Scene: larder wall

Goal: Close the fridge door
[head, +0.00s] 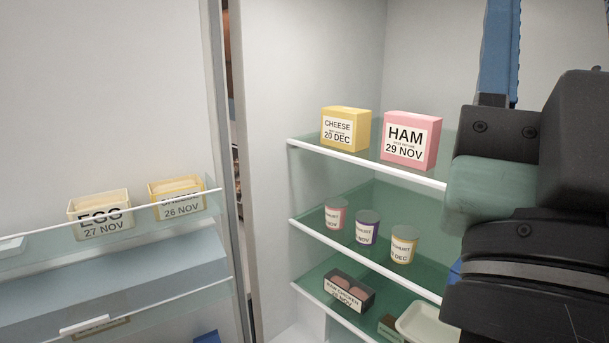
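The fridge door (100,90) stands open at the left, its inner side facing me. The fridge interior (315,80) is open to view at the middle and right, with a narrow gap between door and body near the hinge side. My arm fills the right edge of the picture, in front of the shelves. My gripper's fingertips cannot be made out, so I cannot tell whether it is open or shut. No part of my arm is seen touching the door.
Door racks hold an egg box (100,215) and a cheese box (178,198). Glass shelves hold a cheese box (345,128), a ham box (410,140), several yoghurt pots (367,227), a ham-chicken tray (349,290) and a pale tray (428,325). Free room lies before the shelves.

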